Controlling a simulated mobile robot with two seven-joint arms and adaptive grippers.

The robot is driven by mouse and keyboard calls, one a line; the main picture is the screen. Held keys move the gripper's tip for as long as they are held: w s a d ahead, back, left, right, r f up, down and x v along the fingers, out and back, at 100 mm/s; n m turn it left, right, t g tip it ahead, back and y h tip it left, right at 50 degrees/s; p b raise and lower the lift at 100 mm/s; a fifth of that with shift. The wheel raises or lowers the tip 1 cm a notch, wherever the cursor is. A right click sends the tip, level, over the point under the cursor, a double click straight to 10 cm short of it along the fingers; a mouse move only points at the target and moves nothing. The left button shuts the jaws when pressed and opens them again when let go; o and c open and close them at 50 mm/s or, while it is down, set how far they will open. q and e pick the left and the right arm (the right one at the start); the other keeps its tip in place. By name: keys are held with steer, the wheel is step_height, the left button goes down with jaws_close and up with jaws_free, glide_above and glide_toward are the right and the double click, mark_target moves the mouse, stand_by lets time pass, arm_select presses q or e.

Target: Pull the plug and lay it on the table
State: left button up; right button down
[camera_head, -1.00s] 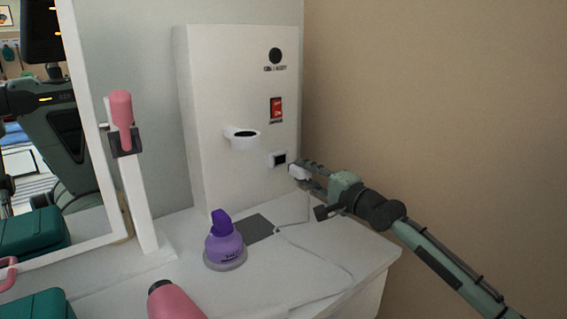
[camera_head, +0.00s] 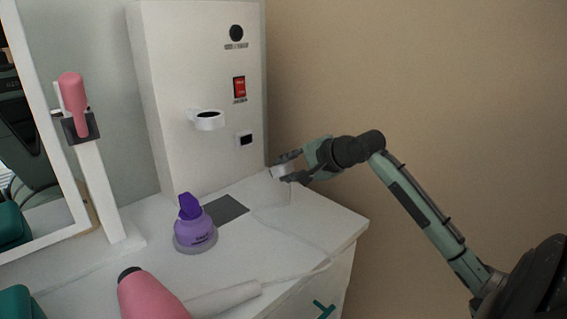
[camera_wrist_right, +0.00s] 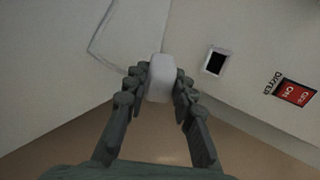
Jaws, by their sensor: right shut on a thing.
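My right gripper (camera_head: 289,168) is shut on the white plug (camera_head: 279,172) and holds it above the right part of the white table (camera_head: 335,222). In the right wrist view the plug (camera_wrist_right: 161,78) sits between the two dark fingers. The black socket (camera_head: 245,140) on the white panel is empty and apart from the plug. It also shows in the right wrist view (camera_wrist_right: 215,62). A thin cord hangs from the plug to the tabletop. My left gripper is not in view.
A purple bottle (camera_head: 194,228) stands on the table beside a dark grey mat (camera_head: 227,208). A pink hair dryer (camera_head: 150,297) lies at the front. A pink brush (camera_head: 73,100) hangs on a white post. The tabletop's right part is clear except for the cord.

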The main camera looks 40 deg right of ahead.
steer(key=shift+f, duration=2.7)
steer(key=c, duration=1.2)
jaws_free()
steer(key=o, duration=0.3)
steer(key=shift+o, duration=0.2)
steer(key=shift+s+d+r, duration=0.1)
steer(key=shift+s+r, duration=0.45)
steer(key=shift+r, duration=0.65)
steer(key=shift+s+r, duration=0.6)
steer(key=shift+r, duration=0.55)
steer(key=shift+s+d+r, duration=0.1)
steer(key=shift+s+r, duration=0.45)
steer(key=shift+r, duration=0.65)
